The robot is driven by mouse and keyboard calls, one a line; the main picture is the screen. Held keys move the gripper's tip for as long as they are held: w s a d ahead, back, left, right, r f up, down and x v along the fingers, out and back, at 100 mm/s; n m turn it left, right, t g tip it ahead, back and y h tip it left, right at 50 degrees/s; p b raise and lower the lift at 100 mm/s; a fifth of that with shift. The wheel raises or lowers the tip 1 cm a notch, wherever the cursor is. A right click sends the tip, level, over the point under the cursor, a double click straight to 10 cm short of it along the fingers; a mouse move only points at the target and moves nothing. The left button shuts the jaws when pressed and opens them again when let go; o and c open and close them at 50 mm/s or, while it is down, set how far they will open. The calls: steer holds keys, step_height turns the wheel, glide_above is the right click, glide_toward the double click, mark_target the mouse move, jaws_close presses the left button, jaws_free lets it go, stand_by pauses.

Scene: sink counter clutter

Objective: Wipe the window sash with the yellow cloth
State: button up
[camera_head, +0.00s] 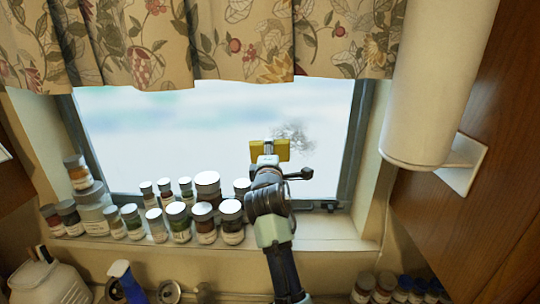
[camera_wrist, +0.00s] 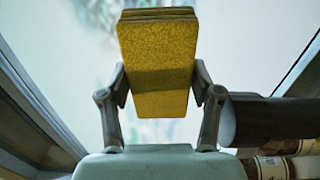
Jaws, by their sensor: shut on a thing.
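The yellow cloth (camera_head: 283,151) is a folded pad held up in front of the window pane in the head view. In the wrist view the cloth (camera_wrist: 158,65) stands upright between my two fingers. My gripper (camera_head: 268,150) is shut on it, and it also shows in the wrist view (camera_wrist: 160,88). The window sash (camera_head: 354,140) is a dark frame around a bright pane. A grey smudge (camera_head: 293,138) is on the pane, just behind and right of the cloth. I cannot tell whether the cloth touches the glass.
A window latch (camera_head: 325,206) is on the lower sash at right. A floral curtain (camera_head: 200,45) hangs above. A paper towel roll (camera_head: 440,80) is at upper right. The right end of the sill is clear.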

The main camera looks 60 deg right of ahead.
steer(key=shift+w+d, duration=0.15)
steer(key=shift+d, duration=0.2)
